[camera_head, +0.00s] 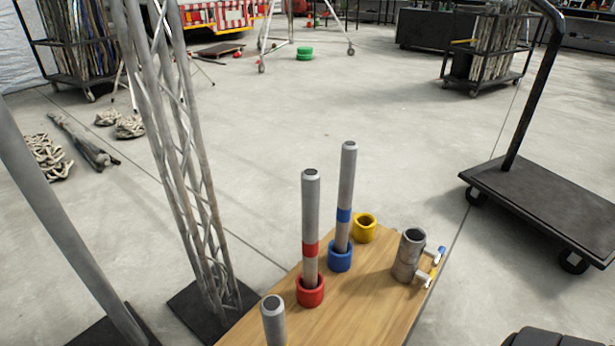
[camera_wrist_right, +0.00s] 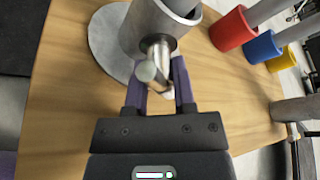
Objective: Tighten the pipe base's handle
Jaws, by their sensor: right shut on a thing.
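In the right wrist view the pipe base has a round grey plate (camera_wrist_right: 106,38) on the wooden table and an upright metal tube (camera_wrist_right: 150,25). Its metal handle (camera_wrist_right: 150,70) sticks out from the tube toward the camera. My right gripper (camera_wrist_right: 163,80), with purple fingers, is shut on the handle, one finger on each side. Neither gripper shows in the head view.
The table (camera_head: 345,310) holds a red cup (camera_head: 311,292) and a blue cup (camera_head: 340,258), each with an upright pipe, a yellow cup (camera_head: 364,228), and a grey clamp fitting (camera_head: 409,255). A truss (camera_head: 180,150) stands left; a black cart (camera_head: 545,195) stands right.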

